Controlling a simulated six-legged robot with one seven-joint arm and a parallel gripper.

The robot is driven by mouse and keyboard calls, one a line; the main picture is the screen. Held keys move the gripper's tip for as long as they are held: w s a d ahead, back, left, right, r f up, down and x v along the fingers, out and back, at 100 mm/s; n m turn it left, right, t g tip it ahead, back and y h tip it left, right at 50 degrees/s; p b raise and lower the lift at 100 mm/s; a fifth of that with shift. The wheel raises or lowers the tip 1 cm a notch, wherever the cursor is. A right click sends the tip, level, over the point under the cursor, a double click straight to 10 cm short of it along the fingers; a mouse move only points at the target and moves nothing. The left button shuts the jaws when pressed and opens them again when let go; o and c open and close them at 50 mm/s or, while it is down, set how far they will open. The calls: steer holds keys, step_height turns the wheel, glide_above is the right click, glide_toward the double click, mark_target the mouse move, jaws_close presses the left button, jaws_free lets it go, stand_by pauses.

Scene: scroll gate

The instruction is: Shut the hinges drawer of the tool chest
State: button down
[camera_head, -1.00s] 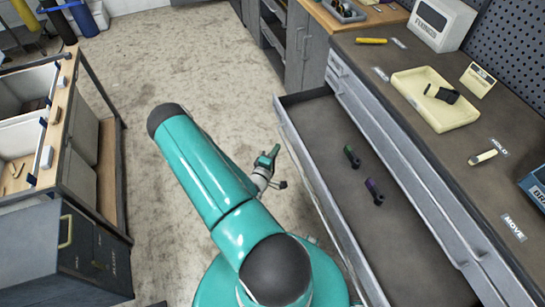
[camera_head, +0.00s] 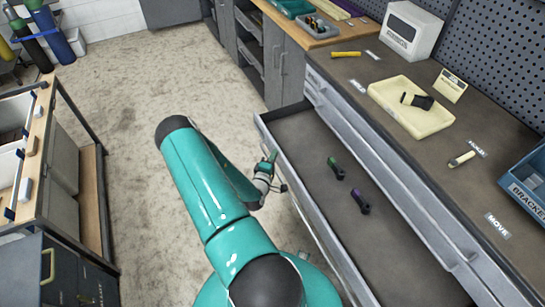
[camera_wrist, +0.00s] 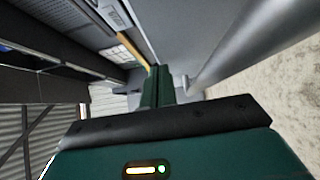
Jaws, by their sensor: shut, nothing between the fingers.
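A long grey drawer (camera_head: 345,210) of the tool chest (camera_head: 400,165) stands pulled far out, to the right of my arm in the head view. A green-handled tool (camera_head: 335,168) and a purple-handled tool (camera_head: 360,201) lie inside it. No readable label shows on its front. My gripper (camera_head: 269,158) is shut and empty, just outside the drawer's front panel near its far end. I cannot tell whether it touches. In the wrist view, the shut fingers (camera_wrist: 157,86) point toward grey surfaces, with a thick grey bar (camera_wrist: 240,50) to their right.
The chest top holds a cream tray (camera_head: 412,108), a yellow tool (camera_head: 346,54), a white box (camera_head: 411,30) and a blue bin (camera_head: 526,180). A wooden-topped rack (camera_head: 45,130) and a dark cabinet (camera_head: 65,270) stand at left. The floor (camera_head: 120,120) between is clear.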

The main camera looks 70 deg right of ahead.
steer(key=s+d, duration=1)
steer(key=d, duration=0.1)
steer(key=s+d, duration=0.4)
steer(key=d, duration=0.1)
steer(key=shift+s+d, duration=0.4)
steer(key=shift+w, duration=0.1)
